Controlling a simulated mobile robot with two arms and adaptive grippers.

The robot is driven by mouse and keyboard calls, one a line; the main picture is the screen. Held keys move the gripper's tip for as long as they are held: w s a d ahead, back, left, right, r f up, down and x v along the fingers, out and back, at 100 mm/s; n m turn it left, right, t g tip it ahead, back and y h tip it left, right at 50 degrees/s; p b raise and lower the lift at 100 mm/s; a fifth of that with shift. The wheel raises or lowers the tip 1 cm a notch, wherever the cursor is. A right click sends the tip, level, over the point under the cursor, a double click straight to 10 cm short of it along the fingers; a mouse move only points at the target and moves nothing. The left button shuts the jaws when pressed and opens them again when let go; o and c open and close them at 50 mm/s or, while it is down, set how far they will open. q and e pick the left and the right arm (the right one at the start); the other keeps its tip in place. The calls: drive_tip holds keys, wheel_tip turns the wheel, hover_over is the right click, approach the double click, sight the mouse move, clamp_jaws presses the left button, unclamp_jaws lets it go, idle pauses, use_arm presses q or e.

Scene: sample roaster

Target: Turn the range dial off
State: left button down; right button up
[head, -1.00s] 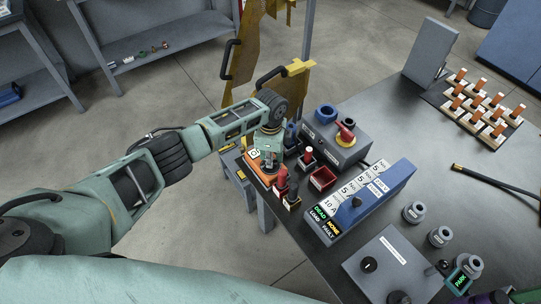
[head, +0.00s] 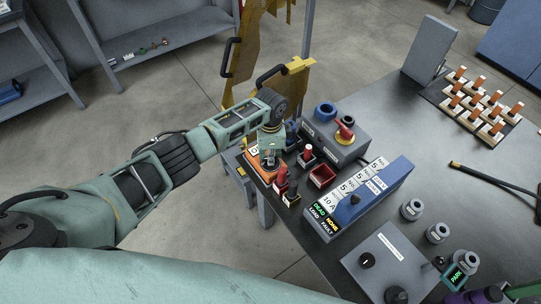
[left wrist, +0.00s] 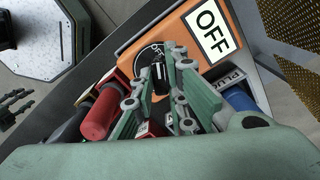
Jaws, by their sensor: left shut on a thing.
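An orange meter (head: 250,160) sits at the near left edge of the dark bench. In the left wrist view the orange meter (left wrist: 165,30) has a white display (left wrist: 209,29) reading OFF. Its round black range dial (left wrist: 147,54) with white markings is partly covered by my fingers. My left gripper (head: 268,160) points down onto the meter. In the left wrist view the left gripper (left wrist: 161,78) is shut on the dial's black knob (left wrist: 160,72), which stands between its fingertips. The pointer's exact setting is hard to read. My right gripper is not in view.
Yellow panels (head: 285,90) stand behind. The bench's middle right is clearer.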

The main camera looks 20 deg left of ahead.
use_arm(q)
drive_tip(key=c, duration=1.7)
unclamp_jaws()
drive_tip(key=shift+c, duration=0.2)
wheel_tip(320, 180, up, 12)
